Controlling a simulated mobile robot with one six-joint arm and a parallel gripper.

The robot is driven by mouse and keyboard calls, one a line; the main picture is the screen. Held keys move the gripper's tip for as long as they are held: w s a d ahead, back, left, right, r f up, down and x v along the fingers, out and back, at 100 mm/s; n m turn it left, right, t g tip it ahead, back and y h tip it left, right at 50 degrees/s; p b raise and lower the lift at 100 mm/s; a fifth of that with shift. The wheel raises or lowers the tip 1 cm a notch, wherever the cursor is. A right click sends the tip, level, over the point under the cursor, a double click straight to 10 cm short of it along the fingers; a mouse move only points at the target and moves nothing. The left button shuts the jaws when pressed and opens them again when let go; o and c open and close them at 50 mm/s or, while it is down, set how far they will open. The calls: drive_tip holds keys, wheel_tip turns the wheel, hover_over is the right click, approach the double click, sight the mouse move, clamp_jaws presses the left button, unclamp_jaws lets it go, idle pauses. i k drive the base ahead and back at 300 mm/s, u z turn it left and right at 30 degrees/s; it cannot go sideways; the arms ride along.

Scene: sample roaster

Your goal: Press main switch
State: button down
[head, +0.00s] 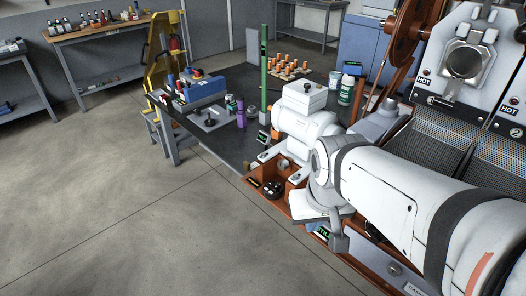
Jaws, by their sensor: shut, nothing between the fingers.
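My white arm comes in from the right and reaches over the front of the roaster. My gripper (339,242) is at its end and points down, with a narrow grey tip. It is shut and holds nothing. Just left of it is an orange-brown panel (253,186) with a black round knob (272,188) and small labels. A small display with green characters (322,232) shows beside the gripper, partly covered. I cannot tell which control is the main switch; my arm hides part of the roaster's front.
A dark table (222,146) behind holds a blue machine (203,88), a purple canister (241,113), cans and a tray of orange-topped vials (290,66). Perforated cooling trays and "HOT" plates (424,80) are at right. The floor at left is clear.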

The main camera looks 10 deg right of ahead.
sight(271, 185)
drive_tip(key=u, duration=0.2)
drive_tip(key=k, duration=0.15)
drive_tip(key=z, duration=2.15)
drive_tip(key=k, duration=1.35)
drive_tip(key=u, duration=1.25)
drive_tip(key=i, duration=1.65)
drive_tip(key=u, duration=0.1)
